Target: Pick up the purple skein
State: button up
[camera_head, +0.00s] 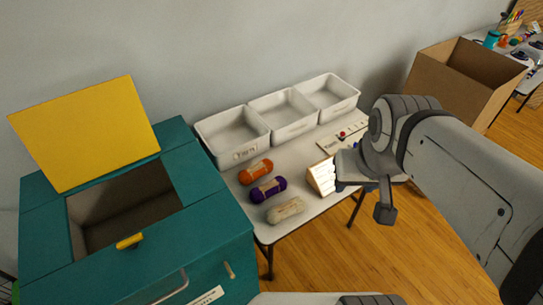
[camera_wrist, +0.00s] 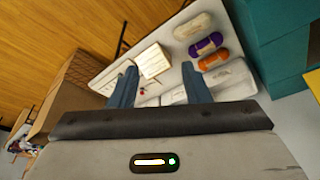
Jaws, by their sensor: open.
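The purple skein (camera_head: 268,190) lies on the white table between an orange skein (camera_head: 255,171) and a cream skein (camera_head: 285,210). In the wrist view the purple skein (camera_wrist: 206,44) also lies between the cream skein (camera_wrist: 193,26) and the orange skein (camera_wrist: 213,60). My gripper (camera_head: 362,190) is in the air to the right of the skeins, near the table's right part. In the wrist view my gripper (camera_wrist: 158,80) shows two blue-grey fingers spread apart, with nothing held between them. The purple skein is up and to the right of the fingers there.
Several white bins (camera_head: 232,135) line the table's back. A pale block (camera_head: 321,177) with lines on its face stands right of the skeins. A teal chest (camera_head: 215,225) with a raised yellow lid (camera_head: 85,135) is at left. A cardboard box (camera_head: 455,85) is at right.

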jog(key=o, duration=0.6)
jog(key=w+a+f+m, duration=0.1)
jog(key=w, duration=0.2)
jog(key=w+a+f+m+b, duration=0.1)
jog(key=w+a+f, duration=0.1)
jog(key=w, duration=0.2)
jog(key=w+a+f+m+g+b, duration=0.1)
jog(key=w, duration=0.2)
jog(key=shift+w+a+f+y, duration=0.25)
jog(key=shift+a+f+y, duration=0.05)
jog(key=shift+a+f, duration=0.05)
jog(key=shift+o, duration=0.2)
jog(key=m+g+b, duration=0.3)
jog(key=m+b, duration=0.2)
jog(key=m, duration=0.3)
send_over(269, 185)
jog(key=d, duration=0.1)
jog(key=shift+y, duration=0.3)
jog(key=f, duration=2.5)
jog(key=shift+w+d+f, duration=0.15)
jog(key=shift+w, duration=0.2)
jog(key=shift+s+a+f+p, duration=0.1)
jog(key=shift+a+f+p, duration=0.15)
jog(key=shift+f, duration=1.05)
jog(key=shift+s+a+f+p, duration=0.1)
jog(key=shift+a+f+p, duration=0.1)
jog(key=shift+f, duration=1.1)
jog(key=shift+s+a+f+p, duration=0.1)
jog(key=shift+a+f+p, duration=0.15)
jog(key=shift+f, duration=1.05)
